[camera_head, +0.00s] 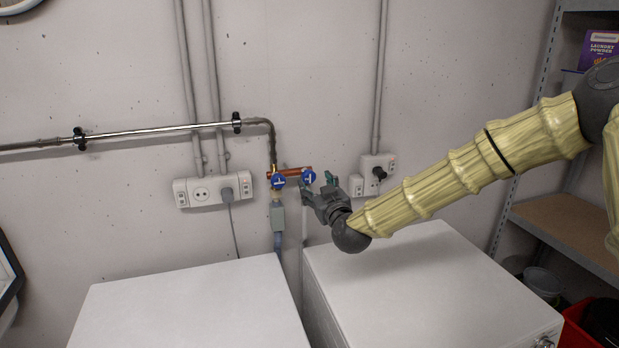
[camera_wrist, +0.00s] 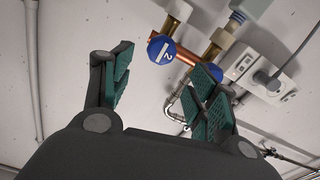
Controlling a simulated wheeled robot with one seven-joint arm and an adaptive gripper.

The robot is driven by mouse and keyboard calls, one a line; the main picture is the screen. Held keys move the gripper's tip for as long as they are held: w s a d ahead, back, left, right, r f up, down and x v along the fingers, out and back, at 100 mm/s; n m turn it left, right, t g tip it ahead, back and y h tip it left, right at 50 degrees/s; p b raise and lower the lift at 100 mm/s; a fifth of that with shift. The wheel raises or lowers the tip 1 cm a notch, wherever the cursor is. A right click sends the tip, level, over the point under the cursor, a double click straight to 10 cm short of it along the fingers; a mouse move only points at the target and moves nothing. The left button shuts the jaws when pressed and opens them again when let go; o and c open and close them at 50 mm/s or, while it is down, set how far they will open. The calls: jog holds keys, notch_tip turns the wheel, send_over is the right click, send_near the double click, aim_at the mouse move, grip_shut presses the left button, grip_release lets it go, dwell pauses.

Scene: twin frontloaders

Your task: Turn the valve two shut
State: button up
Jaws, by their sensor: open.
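Valve two is a round blue knob with a white "2" (camera_wrist: 161,50) on a copper pipe. In the head view it appears to be the right of two blue knobs (camera_head: 309,177) on the wall. My gripper (camera_head: 318,185) is at that knob's right, close to it. In the wrist view my gripper (camera_wrist: 157,76) is open with nothing between its green-padded fingers. The "2" knob lies beyond the fingertips, between them in the picture. The other blue knob (camera_head: 278,182) is on the left; in the wrist view the right finger partly hides it.
Two white machine tops, left (camera_head: 190,305) and right (camera_head: 420,275), stand below the valves. A left socket strip (camera_head: 207,190) with a plugged cable and a right socket (camera_head: 377,165) flank them. A metal pipe (camera_head: 160,131) runs along the wall. A shelf (camera_head: 565,235) stands at right.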

aim_at(310, 177)
jog(key=shift+w+a+r+p, duration=0.2)
jog(key=shift+w+a+r, duration=0.05)
jog(key=shift+w, duration=0.25)
jog(key=shift+w+a+r+p, duration=0.15)
jog(key=shift+w+a+r, duration=0.1)
jog(key=shift+w, duration=0.2)
jog(key=w+f, duration=0.1)
jog(key=w, duration=0.1)
jog(key=w+f, duration=0.1)
jog(key=w, duration=0.1)
jog(key=w+a+f, duration=0.1)
jog(key=w, duration=0.1)
jog(key=shift+w+p, duration=0.1)
jog(key=shift+p, duration=0.25)
jog(key=shift+w, duration=0.15)
jog(key=shift+s+r, duration=0.85)
jog(key=shift+s, duration=0.05)
jog(key=shift+w+f, duration=0.75)
jog(key=c, duration=0.8)
jog(key=shift+s+a+r, duration=0.1)
jog(key=shift+r, duration=0.15)
jog(key=shift+c, duration=1.1)
